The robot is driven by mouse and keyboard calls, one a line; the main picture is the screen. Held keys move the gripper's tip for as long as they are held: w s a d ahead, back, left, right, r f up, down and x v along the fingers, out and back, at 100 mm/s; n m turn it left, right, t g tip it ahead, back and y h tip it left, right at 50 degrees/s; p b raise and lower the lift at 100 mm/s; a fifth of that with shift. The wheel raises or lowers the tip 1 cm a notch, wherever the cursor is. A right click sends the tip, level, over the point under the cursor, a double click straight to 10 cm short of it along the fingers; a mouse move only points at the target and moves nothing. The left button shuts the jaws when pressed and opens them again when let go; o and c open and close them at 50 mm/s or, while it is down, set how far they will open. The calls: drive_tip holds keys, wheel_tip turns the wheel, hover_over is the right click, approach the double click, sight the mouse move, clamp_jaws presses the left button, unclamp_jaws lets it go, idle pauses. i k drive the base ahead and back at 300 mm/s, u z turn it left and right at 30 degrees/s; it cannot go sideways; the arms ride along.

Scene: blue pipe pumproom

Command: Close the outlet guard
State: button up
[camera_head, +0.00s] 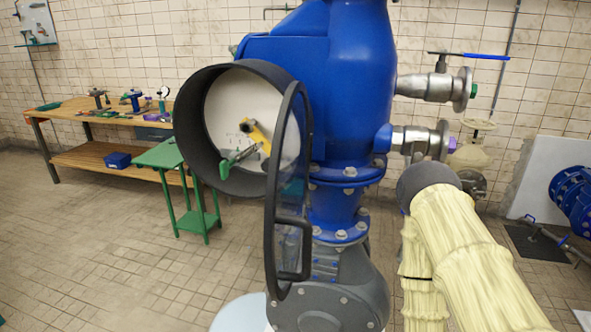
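The outlet guard (269,225) is a round clear cover with a black rim, and it stands open. It shows nearly edge-on in the head view, swung out in front of the right side of the black round housing (190,125). A black bar handle (307,250) sticks out on its lower right side. Inside the housing are a pale dial face, a yellow lever (255,132) and a green-handled part (240,158). My arm, in a pale yellow sleeve, is at the right, bent at a dark joint. My gripper is not in view.
The blue pump body (335,80) stands on a grey base behind the guard. Valves with pipe stubs (430,88) project to the right, near my arm. A green stand (170,160) and a wooden workbench (75,110) are at the left. The tiled floor at front left is clear.

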sight(305, 234)
drive_tip(key=i, duration=0.45)
drive_tip(key=u, duration=0.2)
drive_tip(key=k, duration=1.6)
drive_tip(key=z, duration=0.6)
drive_tip(key=i, duration=0.45)
drive_tip(key=z, duration=0.05)
